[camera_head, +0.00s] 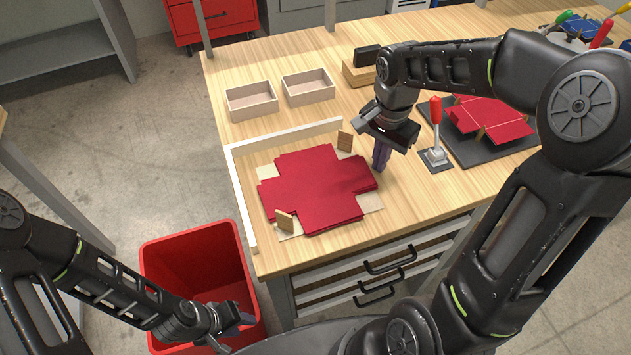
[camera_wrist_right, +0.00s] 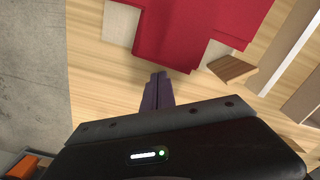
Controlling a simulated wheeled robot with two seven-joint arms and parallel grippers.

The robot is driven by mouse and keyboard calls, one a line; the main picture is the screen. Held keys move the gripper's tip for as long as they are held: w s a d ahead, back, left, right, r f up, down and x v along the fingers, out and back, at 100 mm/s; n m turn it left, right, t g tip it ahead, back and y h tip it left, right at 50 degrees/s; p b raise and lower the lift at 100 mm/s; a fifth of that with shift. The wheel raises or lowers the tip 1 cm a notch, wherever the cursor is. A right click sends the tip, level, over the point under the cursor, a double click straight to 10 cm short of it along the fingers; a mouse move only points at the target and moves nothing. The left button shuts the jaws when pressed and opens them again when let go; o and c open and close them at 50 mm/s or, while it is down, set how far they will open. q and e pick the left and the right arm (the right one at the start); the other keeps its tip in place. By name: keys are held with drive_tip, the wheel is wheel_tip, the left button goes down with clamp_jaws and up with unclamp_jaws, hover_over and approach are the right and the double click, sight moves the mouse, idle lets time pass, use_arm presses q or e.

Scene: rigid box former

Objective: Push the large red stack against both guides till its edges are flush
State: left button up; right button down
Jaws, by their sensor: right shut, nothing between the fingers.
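The large red stack (camera_head: 315,187) is a cross-shaped pile of sheets lying flat on the table, its edges uneven. It also shows in the right wrist view (camera_wrist_right: 195,30). White guides form a corner: one bar behind the stack (camera_head: 290,136) and one to its left (camera_head: 242,205). Bare wood shows between the stack and both bars. My right gripper (camera_head: 381,160) is shut and empty, fingers pointing down just right of the stack; its purple fingers (camera_wrist_right: 157,90) sit close to the stack's edge, contact unclear. My left gripper (camera_head: 240,320) hangs low by the red bin, its jaws unclear.
Small wooden blocks stand at the stack's back-right (camera_head: 345,141) and front-left (camera_head: 285,220) corners. Two shallow trays (camera_head: 251,101) (camera_head: 308,87) stand behind the guides. A red-handled lever (camera_head: 436,135) and a dark board with red pieces (camera_head: 490,120) are at right. The red bin (camera_head: 200,260) is on the floor.

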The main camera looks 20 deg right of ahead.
sight(358, 172)
drive_tip(key=shift+a, duration=0.25)
drive_tip(key=shift+a+b, duration=0.35)
drive_tip(key=shift+a, duration=1.9)
drive_tip(key=shift+r, duration=0.1)
drive_tip(key=r+p, duration=0.2)
drive_tip(key=r, duration=0.1)
drive_tip(key=r+p, duration=0.1)
drive_tip(key=r, duration=0.1)
drive_tip(key=shift+w+d+p, duration=0.1)
drive_tip(key=shift+d+p, duration=0.2)
drive_tip(key=shift+p, duration=0.1)
drive_tip(key=shift+d+r+p, duration=0.15)
drive_tip(key=shift+r+p, duration=0.6)
drive_tip(key=shift+r, duration=0.25)
drive_tip(key=shift+d+r+p, duration=0.15)
drive_tip(key=shift+r+p, duration=0.55)
drive_tip(key=shift+r, duration=0.25)
